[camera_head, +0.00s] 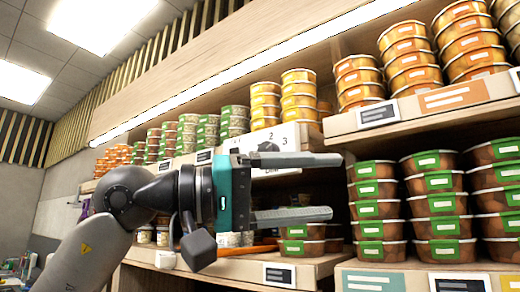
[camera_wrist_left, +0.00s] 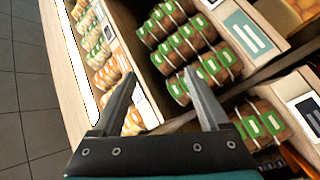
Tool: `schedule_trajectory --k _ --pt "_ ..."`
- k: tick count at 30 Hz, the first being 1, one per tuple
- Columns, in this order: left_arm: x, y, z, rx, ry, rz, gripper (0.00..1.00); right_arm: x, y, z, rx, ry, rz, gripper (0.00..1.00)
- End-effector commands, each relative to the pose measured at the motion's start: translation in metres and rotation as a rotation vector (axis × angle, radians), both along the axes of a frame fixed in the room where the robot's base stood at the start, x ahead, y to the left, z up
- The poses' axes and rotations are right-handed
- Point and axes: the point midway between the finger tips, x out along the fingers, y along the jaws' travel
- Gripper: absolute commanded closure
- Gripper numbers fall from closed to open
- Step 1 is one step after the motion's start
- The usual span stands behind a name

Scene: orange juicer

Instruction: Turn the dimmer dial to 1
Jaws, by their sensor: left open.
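The dimmer dial (camera_head: 268,147) is a dark round knob on a white plate (camera_head: 294,140), on the shelf front in the middle of the head view. In the left wrist view the open fingers (camera_wrist_left: 160,75) point at shelved tubs, and I cannot make out the dial. My right gripper is out of view.
Stacks of orange tubs (camera_head: 409,66) fill the upper shelf and green-labelled tubs (camera_head: 440,207) the lower right one. The wooden shelf edge (camera_head: 330,262) runs below my gripper. Bare floor (camera_wrist_left: 25,90) lies at the left of the wrist view.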

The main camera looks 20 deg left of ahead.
Motion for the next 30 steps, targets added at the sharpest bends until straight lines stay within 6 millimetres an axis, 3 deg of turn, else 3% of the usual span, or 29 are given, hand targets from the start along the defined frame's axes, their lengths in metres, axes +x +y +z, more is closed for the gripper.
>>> schedule_trajectory --k 6,12,15,22,30 --pt "-0.005 0.068 0.050 0.418 -0.385 0.392 0.22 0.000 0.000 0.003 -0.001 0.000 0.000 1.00" --pt "-0.022 0.128 0.084 0.658 -0.532 0.648 0.22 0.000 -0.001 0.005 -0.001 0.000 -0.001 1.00" --pt "-0.029 0.145 0.092 0.718 -0.556 0.713 0.22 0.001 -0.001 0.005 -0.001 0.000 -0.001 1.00" --pt "-0.017 0.147 0.095 0.749 -0.563 0.742 0.22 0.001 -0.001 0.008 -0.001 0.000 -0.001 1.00" --pt "0.036 0.127 0.096 0.747 -0.561 0.736 0.22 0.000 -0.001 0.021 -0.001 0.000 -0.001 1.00"
